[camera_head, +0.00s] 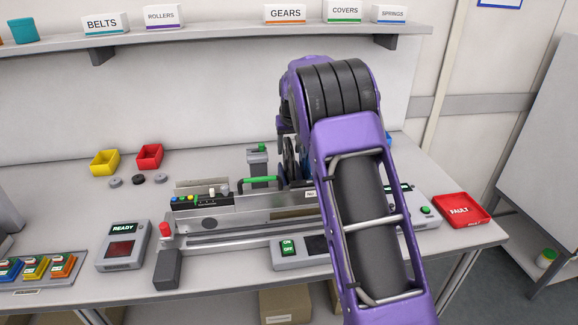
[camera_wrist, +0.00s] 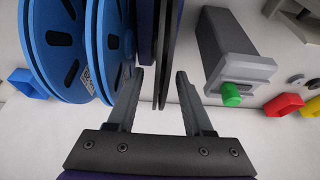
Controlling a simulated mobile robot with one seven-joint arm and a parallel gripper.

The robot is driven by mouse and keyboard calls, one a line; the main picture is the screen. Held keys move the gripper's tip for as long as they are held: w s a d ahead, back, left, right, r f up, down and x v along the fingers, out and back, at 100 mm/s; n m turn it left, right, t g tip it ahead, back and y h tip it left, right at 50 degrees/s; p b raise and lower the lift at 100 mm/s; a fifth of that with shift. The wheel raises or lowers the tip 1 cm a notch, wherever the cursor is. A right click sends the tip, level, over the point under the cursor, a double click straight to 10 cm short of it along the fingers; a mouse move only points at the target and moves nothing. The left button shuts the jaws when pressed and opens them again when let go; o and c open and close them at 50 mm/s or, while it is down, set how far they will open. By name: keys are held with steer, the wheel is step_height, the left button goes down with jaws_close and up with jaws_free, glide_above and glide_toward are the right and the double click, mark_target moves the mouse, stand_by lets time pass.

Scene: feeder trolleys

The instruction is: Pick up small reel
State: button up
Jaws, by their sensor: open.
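In the wrist view my gripper (camera_wrist: 159,76) is open, one finger on each side of a thin dark reel (camera_wrist: 168,50) seen edge-on. I cannot tell whether the fingers touch it. Two large blue reels (camera_wrist: 58,42) stand upright close to the left finger. In the head view the dark reel (camera_head: 290,158) stands upright behind the feeder rail, partly hidden by my arm. The blue reels are mostly hidden there, and my gripper is hidden behind my arm. I cannot tell for sure which reel is the small one.
A grey post with a green knob (camera_wrist: 231,95) stands right of my gripper in the wrist view. The feeder trolley rail (camera_head: 255,230) lies in front. A yellow bin (camera_head: 105,163), a red bin (camera_head: 149,157) and a red fault tray (camera_head: 462,211) sit on the bench.

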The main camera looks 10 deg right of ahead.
jaws_close()
stand_by(1.3)
